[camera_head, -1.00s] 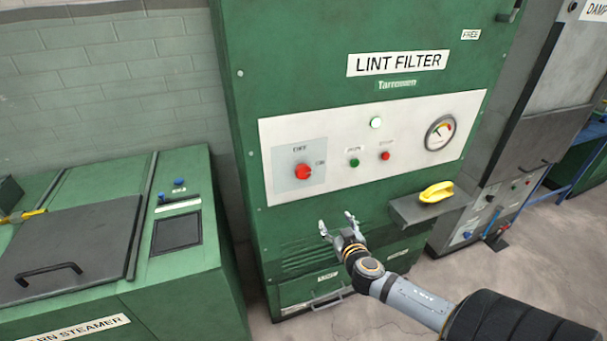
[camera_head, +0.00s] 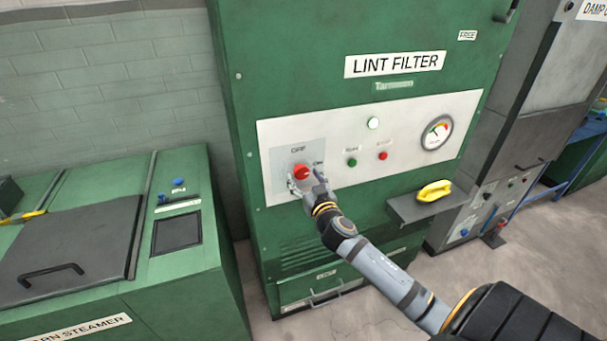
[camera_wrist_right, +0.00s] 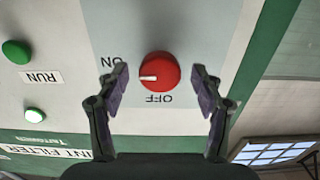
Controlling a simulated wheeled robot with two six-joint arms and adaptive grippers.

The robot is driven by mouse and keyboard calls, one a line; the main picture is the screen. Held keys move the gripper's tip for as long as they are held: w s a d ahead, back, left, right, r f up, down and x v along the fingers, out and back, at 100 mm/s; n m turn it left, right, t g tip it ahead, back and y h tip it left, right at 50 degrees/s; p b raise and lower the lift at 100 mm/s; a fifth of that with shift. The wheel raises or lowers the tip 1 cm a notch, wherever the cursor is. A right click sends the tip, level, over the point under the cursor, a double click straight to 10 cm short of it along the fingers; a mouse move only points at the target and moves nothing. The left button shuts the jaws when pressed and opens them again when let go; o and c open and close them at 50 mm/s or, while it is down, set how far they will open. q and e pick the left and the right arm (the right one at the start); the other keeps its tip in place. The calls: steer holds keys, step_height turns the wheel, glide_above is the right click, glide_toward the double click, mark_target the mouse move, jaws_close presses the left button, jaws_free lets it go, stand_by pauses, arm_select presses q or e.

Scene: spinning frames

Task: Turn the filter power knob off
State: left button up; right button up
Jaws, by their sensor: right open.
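The red power knob (camera_head: 301,172) sits on a grey plate in the lint filter's white panel. It also shows in the right wrist view (camera_wrist_right: 160,68), which is upside down. There its white pointer mark faces the ON label (camera_wrist_right: 110,62), and the OFF label (camera_wrist_right: 159,99) is a quarter turn away. My right gripper (camera_head: 306,182) is open at the knob. In the right wrist view its fingers (camera_wrist_right: 160,80) stand on either side of the knob, with a visible gap on each side. My left gripper is not in view.
A green button (camera_head: 352,162), a red button (camera_head: 383,156), a white lamp (camera_head: 374,123) and a gauge (camera_head: 436,133) are right of the knob. A shelf (camera_head: 415,210) with a yellow object (camera_head: 434,191) juts out lower right. A green steamer (camera_head: 215,290) stands left.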

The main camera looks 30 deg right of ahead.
steer(key=shift+w, duration=0.4)
steer(key=c, duration=1.1)
steer(key=shift+c, duration=0.2)
